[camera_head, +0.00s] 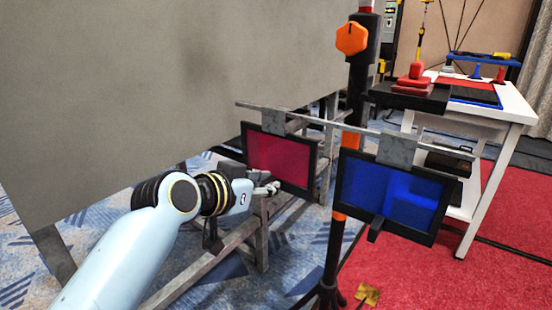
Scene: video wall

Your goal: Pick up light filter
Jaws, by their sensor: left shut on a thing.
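Two framed light filters hang from a grey metal bar (338,125) on a black stand. The red filter (278,158) is on the left, in a dark frame. The blue filter (388,195) is on the right, with a small tab under its lower edge. My left gripper (269,188) is at the lower left edge of the red filter and is shut on it. The fingers hide the exact place of contact. The red filter's top still meets its grey clip on the bar. My right gripper is not in view.
The black stand (336,245) with an orange knob (351,38) rises between the filters. A large grey panel (130,70) on a frame stands behind my left arm. A white table (505,104) holding tools is at the right. Red carpet (420,280) lies open at the lower right.

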